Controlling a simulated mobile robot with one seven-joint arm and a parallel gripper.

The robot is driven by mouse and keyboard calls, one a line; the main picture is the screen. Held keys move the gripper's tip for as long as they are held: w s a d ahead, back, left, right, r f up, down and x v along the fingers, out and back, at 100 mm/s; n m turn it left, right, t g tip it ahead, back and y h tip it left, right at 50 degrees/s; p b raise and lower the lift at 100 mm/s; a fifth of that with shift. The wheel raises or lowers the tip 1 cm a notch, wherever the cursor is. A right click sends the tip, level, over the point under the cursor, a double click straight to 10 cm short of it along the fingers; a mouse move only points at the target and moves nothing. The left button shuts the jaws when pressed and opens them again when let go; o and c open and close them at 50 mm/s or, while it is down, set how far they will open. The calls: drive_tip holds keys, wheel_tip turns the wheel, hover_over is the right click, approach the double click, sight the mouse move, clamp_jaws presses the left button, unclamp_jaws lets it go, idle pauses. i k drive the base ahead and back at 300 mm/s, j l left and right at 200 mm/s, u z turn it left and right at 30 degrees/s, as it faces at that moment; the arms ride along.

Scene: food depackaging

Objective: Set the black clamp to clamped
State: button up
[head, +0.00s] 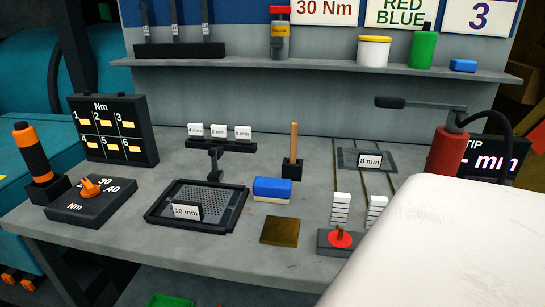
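A small black clamp-like fixture (215,165) stands on the grey workbench (150,245), at the back edge of a black-framed perforated tray (157,217). It looks like the black clamp, but it is too small to tell whether it is clamped or open. A card reading 10 mm (187,209) stands on the tray. My gripper is not in view. A large white rounded shape, probably part of my arm, fills the lower right corner and hides that part of the bench.
A red cylinder (446,152) with a black-handled lever (390,102) stands at the right. A blue-and-white block (272,189), a brown plate (280,231) and a red knob (340,238) lie right of the tray. An orange-knob dial (91,190) sits left.

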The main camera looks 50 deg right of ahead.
sight(216, 152)
drive_tip(key=z, duration=1.35)
drive_tip(key=l+u, duration=0.4)
drive_tip(key=l, duration=0.2)
